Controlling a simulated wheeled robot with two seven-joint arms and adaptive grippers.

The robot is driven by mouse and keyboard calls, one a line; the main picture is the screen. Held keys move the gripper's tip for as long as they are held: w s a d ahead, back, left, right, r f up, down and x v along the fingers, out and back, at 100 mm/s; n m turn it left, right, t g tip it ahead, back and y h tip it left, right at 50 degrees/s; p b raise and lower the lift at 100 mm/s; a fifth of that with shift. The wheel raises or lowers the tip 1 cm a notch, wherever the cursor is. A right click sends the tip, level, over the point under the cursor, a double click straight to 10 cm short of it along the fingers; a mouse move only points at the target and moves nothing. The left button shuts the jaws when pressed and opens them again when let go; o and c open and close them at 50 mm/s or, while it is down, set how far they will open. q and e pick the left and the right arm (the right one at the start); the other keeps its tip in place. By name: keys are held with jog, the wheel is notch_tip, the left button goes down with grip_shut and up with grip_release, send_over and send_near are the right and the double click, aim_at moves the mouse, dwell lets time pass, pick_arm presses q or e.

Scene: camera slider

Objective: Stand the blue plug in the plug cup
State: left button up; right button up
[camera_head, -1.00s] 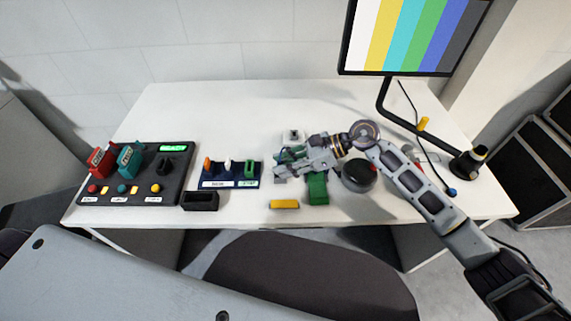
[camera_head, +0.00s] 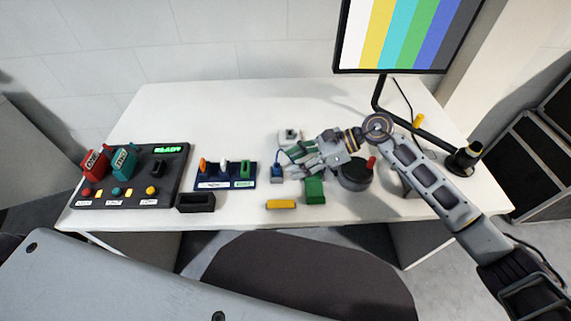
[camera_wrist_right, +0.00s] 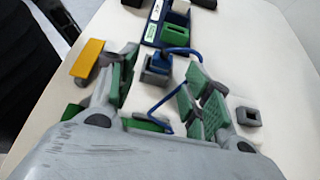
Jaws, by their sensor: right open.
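The blue plug (camera_head: 277,173) stands on the table just left of my right gripper (camera_head: 291,160), with a thin blue cable looping from it. In the right wrist view the plug (camera_wrist_right: 156,70) is beyond and between the fingertips, apart from them. My right gripper (camera_wrist_right: 155,83) is open and empty, its green-padded fingers spread to both sides. A small pale block with a square dark hole (camera_head: 290,135) lies behind the gripper; it also shows at the right of the wrist view (camera_wrist_right: 248,116). I cannot tell which piece is the plug cup or whether the plug sits in it. My left gripper is out of view.
A dark blue rack (camera_head: 213,184) with orange, white and green pieces stands left of the plug. A black tray (camera_head: 196,203), yellow block (camera_head: 281,204), green block (camera_head: 315,191) and round black device (camera_head: 354,178) are nearby.

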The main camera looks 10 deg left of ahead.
jog(key=r+v, duration=0.1)
jog(key=v, duration=0.6)
jog(key=shift+s, duration=0.15)
dwell(0.5)
